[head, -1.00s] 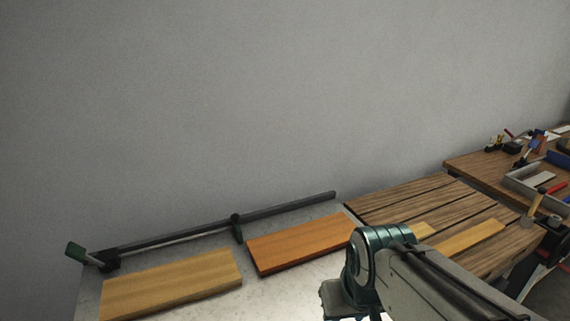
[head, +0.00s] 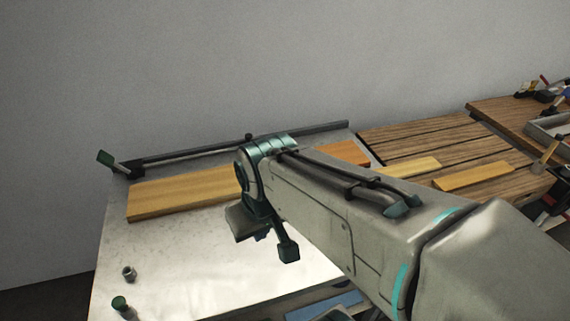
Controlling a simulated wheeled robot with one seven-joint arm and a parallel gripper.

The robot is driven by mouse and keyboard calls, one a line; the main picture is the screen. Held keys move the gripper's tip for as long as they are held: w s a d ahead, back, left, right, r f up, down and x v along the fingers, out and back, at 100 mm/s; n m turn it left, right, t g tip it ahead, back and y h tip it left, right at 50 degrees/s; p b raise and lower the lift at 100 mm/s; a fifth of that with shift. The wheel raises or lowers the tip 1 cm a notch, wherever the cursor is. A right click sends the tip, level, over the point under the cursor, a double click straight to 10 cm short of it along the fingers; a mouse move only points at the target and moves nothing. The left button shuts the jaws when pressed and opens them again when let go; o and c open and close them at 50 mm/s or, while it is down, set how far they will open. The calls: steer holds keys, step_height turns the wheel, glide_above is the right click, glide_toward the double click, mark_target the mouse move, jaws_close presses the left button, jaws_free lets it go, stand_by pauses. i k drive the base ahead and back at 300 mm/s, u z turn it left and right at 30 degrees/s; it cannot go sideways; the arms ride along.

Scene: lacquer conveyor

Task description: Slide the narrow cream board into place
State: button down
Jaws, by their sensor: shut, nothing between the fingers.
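Two narrow pale boards lie on the slatted wooden bench top: one cream board (head: 412,167) nearer the metal table, and another yellowish board (head: 474,176) to its right. I cannot tell for sure which is the task's board. A wider tan board (head: 180,194) lies along the dark fence (head: 205,151) on the metal table. An orange board (head: 348,154) lies to its right, mostly hidden behind my arm. My gripper (head: 260,234) hangs over the metal table in front of the tan board, shut and empty. Its fingertips are hard to make out.
The metal table (head: 160,255) is bare in front of the boards, with a small metal knob (head: 128,273) and a green-topped one (head: 119,303) at left. A green handle (head: 105,158) stands at the fence's left end. Another bench (head: 490,108) with tools is at far right.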

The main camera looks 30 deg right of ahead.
mark_target(405, 169)
steer(key=u, duration=1.25)
steer(key=k, duration=0.7)
steer(key=z, duration=1.2)
steer(key=i, duration=0.5)
steer(key=u, duration=0.05)
